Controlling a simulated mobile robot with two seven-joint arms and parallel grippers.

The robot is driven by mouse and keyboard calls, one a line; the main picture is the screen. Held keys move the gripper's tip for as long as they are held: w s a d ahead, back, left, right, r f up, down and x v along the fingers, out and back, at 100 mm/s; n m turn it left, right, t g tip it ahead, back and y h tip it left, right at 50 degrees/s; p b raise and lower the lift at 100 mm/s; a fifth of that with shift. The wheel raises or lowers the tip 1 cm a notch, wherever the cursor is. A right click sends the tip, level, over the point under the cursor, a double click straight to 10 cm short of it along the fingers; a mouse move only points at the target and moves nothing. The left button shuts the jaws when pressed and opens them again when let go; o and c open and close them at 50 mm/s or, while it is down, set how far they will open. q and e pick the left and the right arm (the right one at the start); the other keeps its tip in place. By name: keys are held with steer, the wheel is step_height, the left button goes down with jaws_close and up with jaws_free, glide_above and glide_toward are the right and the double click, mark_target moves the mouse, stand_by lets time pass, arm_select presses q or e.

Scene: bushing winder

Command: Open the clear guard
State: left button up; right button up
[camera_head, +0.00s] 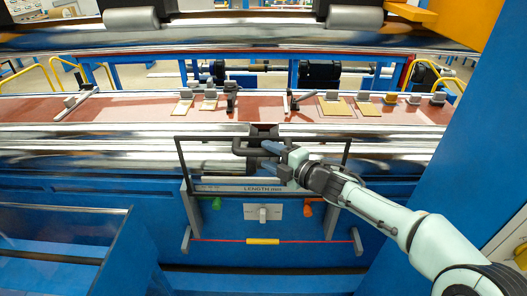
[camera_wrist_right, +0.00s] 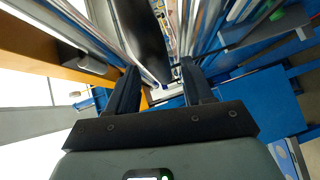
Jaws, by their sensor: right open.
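The clear guard (camera_head: 178,165) is a see-through panel in a thin black frame, standing upright at the middle front of the machine in the head view. A dark handle (camera_head: 242,150) sits at its upper middle. My right gripper (camera_head: 264,154) comes in from the right, its two fingers apart at the right part of the handle. In the right wrist view my open gripper (camera_wrist_right: 160,68) has a dark bar-like shape (camera_wrist_right: 138,32) beyond and between its fingers. I cannot tell whether the fingers touch the handle. My left gripper is not in view.
Shiny rollers (camera_head: 90,158) run across. A blue post (camera_head: 470,110) stands at right, another clear panel (camera_head: 55,235) at left.

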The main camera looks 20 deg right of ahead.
mark_target(264, 156)
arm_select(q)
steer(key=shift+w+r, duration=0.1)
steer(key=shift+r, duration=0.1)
arm_select(e)
steer(key=shift+x, duration=1.45)
jaws_close()
steer(key=shift+f, duration=0.45)
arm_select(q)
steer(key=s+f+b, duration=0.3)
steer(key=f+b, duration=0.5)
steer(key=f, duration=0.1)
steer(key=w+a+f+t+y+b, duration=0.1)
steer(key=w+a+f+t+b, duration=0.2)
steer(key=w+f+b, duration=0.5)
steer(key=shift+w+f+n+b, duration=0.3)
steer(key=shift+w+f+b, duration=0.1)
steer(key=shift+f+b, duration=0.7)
arm_select(e)
step_height(264, 156, down, 23)
steer(key=shift+r, duration=0.2)
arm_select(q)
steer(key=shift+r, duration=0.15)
